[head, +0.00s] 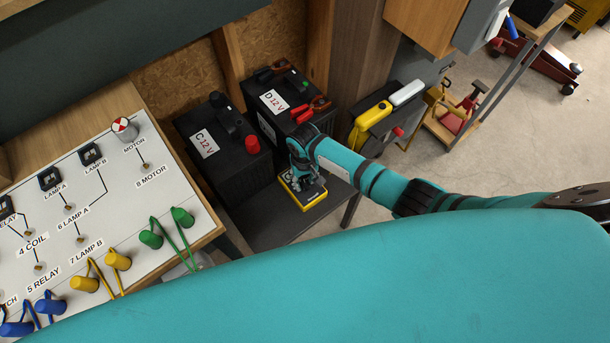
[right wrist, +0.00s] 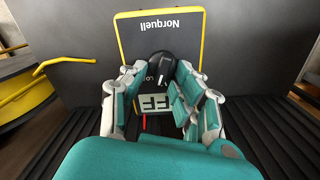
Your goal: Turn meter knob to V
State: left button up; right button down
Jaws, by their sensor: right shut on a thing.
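The yellow-edged meter (head: 309,196) lies on the dark bench shelf in front of the batteries in the head view. In the right wrist view the meter (right wrist: 160,34) shows its "Norquell" label upside down, and its display appears to read "FF" or an upside-down "OFF", partly covered. The black meter knob (right wrist: 161,68) with a white pointer line sits between the fingers of my right gripper (right wrist: 160,85). My right gripper (head: 303,172) is over the meter, shut on the knob. The knob's surrounding marks are mostly hidden by the fingers. My left gripper is not in view.
Battery C (head: 212,145) and battery D (head: 277,108) stand just behind the meter. The lamp and motor board (head: 120,190) is at the left with coloured plugs. A yellow and a white handle (head: 374,113) are to the right of the batteries.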

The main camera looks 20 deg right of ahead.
aim_at(303, 181)
jog(key=shift+a+n+p, duration=0.2)
jog(key=shift+n+p, duration=0.45)
jog(key=shift+n, duration=1.35)
jog(key=c, duration=1.1)
grip_release()
jog(key=shift+r, duration=0.1)
notch_tip(303, 181, up, 12)
jog(key=shift+f, duration=0.1)
